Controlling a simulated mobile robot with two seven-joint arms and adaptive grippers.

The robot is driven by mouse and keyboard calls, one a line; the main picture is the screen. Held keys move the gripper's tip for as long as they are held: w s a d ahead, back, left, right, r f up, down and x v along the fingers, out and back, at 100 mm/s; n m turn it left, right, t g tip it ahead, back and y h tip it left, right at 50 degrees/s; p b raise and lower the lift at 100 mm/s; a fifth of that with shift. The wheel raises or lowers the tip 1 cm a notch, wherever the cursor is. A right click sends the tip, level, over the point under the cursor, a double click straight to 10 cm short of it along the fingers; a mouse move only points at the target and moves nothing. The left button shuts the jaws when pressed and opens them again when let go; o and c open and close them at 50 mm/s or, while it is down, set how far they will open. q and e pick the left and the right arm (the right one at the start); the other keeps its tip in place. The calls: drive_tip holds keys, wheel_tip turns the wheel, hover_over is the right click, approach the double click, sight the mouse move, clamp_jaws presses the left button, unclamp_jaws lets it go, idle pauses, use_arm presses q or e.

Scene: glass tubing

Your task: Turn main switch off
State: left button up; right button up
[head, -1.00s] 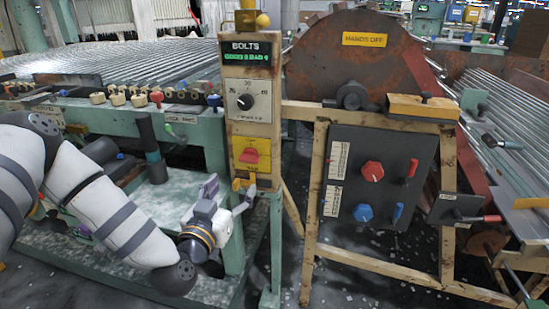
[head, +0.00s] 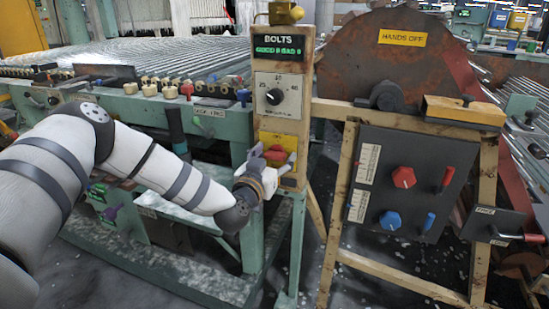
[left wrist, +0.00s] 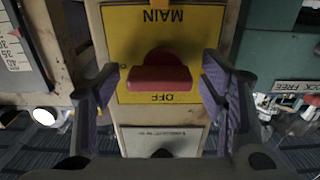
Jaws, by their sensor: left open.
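The main switch is a red handle (head: 291,158) on a yellow plate (head: 279,138) low on the wooden post. In the left wrist view the red handle (left wrist: 160,79) lies level across the yellow plate (left wrist: 121,40), with MAIN and OFF printed upside down, OFF just below the handle in the picture. My left gripper (head: 272,163) is open in front of the switch and partly hides it in the head view. In the left wrist view its fingers (left wrist: 161,72) stand either side of the handle, apart from it. My right gripper is in neither view.
Above the switch sit a dial (head: 276,96) and a green-lit BOLTS display (head: 279,50). A dark panel (head: 420,182) with red and blue knobs stands right. A green bench (head: 130,105) with small levers lies left, close to my arm.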

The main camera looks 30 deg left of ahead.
use_arm(q)
drive_tip(key=c, duration=1.2)
drive_tip(key=shift+o, duration=0.2)
drive_tip(key=shift+n, duration=0.3)
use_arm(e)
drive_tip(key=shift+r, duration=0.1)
use_arm(q)
drive_tip(key=n, duration=0.4)
drive_tip(key=shift+r, duration=0.1)
drive_tip(key=n, duration=0.4)
drive_tip(key=shift+n, duration=0.3)
drive_tip(key=n, duration=0.4)
drive_tip(key=shift+a, duration=0.1)
drive_tip(key=shift+n+b, duration=0.65)
drive_tip(key=shift+n, duration=1.55)
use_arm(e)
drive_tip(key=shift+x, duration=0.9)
use_arm(q)
drive_tip(key=shift+n, duration=0.3)
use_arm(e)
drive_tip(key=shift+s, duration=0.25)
